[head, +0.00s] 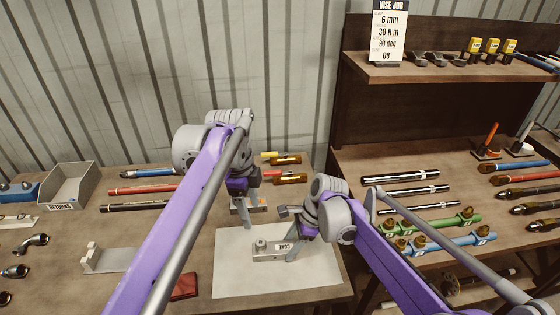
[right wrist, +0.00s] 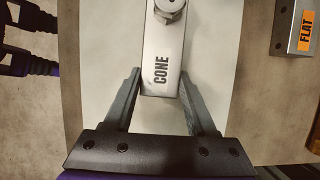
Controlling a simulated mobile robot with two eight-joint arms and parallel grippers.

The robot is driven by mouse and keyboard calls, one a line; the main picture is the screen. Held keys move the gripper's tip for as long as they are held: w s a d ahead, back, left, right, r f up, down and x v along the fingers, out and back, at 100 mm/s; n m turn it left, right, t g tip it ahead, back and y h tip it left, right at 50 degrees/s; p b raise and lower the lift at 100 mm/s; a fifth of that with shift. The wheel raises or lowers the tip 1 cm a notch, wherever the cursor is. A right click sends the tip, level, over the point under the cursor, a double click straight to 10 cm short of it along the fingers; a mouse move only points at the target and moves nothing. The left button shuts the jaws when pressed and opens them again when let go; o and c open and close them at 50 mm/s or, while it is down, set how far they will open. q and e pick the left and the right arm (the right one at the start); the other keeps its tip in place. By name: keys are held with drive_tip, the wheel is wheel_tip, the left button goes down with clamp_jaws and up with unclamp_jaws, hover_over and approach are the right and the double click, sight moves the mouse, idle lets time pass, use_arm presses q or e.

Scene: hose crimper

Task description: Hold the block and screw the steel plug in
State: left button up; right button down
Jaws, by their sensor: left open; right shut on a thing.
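A pale metal block marked CONE (head: 270,250) lies on the white mat (head: 235,280). In the right wrist view the CONE block (right wrist: 161,60) stands between the two fingers of my right gripper (right wrist: 163,88), which is shut on its near end. In the head view my right gripper (head: 291,232) comes in from the right. A hex metal fitting, which looks like the steel plug (right wrist: 171,8), sits at the block's far end, cut by the frame's top edge. How deep it sits cannot be told. My left gripper (head: 246,210) is open, above and behind the mat's back edge, apart from the CONE block.
A second block with an orange FLAT label (right wrist: 291,27) lies beside the mat. A grey returns bin (head: 70,185) and a grey bracket (head: 108,260) stand left. A dark red item (head: 184,286) lies left of the mat. Hoses and fittings fill the right bench.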

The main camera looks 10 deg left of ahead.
drive_tip(key=shift+c, duration=0.6)
unclamp_jaws()
drive_tip(key=shift+r, duration=0.1)
drive_tip(key=v, duration=1.1)
drive_tip(key=s+d+n+t+h, duration=0.1)
drive_tip(key=s+d+n+t, duration=0.1)
drive_tip(key=s+d+n, duration=0.35)
use_arm(q)
drive_tip(key=s+a+f+n+t, duration=0.1)
drive_tip(key=s+f+n+t, duration=0.1)
drive_tip(key=s+f+n, duration=0.5)
drive_tip(key=s+a+f+n+t+y, duration=0.1)
drive_tip(key=s+f+n+t, duration=0.2)
drive_tip(key=s+f+n, duration=0.5)
drive_tip(key=s+n, duration=0.3)
drive_tip(key=s, duration=0.2)
drive_tip(key=shift+s+a, duration=0.35)
drive_tip(key=shift+a, duration=0.05)
use_arm(e)
drive_tip(key=s+d+f+n+t+h, duration=0.1)
drive_tip(key=s+d+f+n, duration=0.2)
drive_tip(key=s, duration=0.3)
drive_tip(key=s+d+f+n+t+h, duration=0.1)
drive_tip(key=s+d+f+n+t, duration=0.1)
drive_tip(key=s+d, duration=0.4)
drive_tip(key=s+d+f+n+t+h, duration=0.1)
drive_tip(key=s+d+f+n, duration=0.3)
drive_tip(key=s, duration=0.2)
drive_tip(key=shift+f+t, duration=0.25)
drive_tip(key=shift+t, duration=0.05)
